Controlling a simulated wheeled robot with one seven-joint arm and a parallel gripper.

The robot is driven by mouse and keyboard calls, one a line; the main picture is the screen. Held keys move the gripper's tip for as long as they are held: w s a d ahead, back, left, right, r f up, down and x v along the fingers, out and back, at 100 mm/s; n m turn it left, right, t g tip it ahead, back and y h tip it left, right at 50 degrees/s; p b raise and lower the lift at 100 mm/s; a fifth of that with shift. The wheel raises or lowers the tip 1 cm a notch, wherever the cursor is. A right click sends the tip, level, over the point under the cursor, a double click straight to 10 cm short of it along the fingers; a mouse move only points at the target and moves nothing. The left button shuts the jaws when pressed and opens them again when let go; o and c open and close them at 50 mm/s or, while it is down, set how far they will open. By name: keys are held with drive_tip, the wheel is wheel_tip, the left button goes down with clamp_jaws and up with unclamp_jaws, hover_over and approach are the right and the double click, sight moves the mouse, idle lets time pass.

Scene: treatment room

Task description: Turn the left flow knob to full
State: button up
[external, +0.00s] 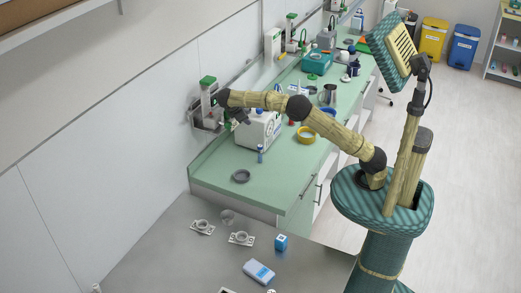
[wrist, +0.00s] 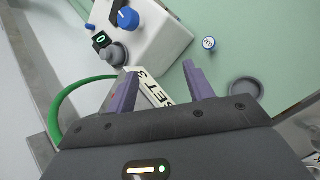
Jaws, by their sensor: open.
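A flowmeter with a green top (external: 207,84) is on the wall at left in the external view, beside a grey bracket. A second green-topped unit (external: 291,19) is farther along the wall. I cannot tell a flow knob's setting. My gripper (external: 233,119) is close to the left flowmeter, partly hidden by its own wrist. In the wrist view my gripper (wrist: 160,68) is open, with two purple fingers apart. A white label strip with dark letters (wrist: 155,92) shows between them. No knob is clearly between the fingers.
A white device (external: 258,129) stands on the green counter (external: 215,163); the wrist view shows its blue knob (wrist: 128,18) and grey knob (wrist: 113,54). A green hose (wrist: 62,100) curves at left.

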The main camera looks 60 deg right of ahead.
wheel_tip(320, 180, down, 13)
drive_tip(key=s+a+m+t+y, duration=0.2)
drive_tip(key=y, duration=0.1)
drive_tip(key=a+f+m+t+y+p, duration=0.2)
drive_tip(key=a+f+m+t+p, duration=0.1)
drive_tip(key=a+t+p, duration=0.3)
drive_tip(key=s+a+r+m+t+p, duration=0.1)
drive_tip(key=s+r+m+t+p, duration=0.1)
drive_tip(key=s+r+t, duration=0.3)
drive_tip(key=s+a+r+m+t+y+p, duration=0.1)
drive_tip(key=s+a+r+m+t+p, duration=0.1)
drive_tip(key=s+r+t, duration=0.3)
drive_tip(key=s+r+p, duration=0.1)
drive_tip(key=s+r, duration=0.2)
drive_tip(key=r, duration=0.3)
drive_tip(key=shift+m, duration=0.3)
drive_tip(key=shift+a, duration=0.1)
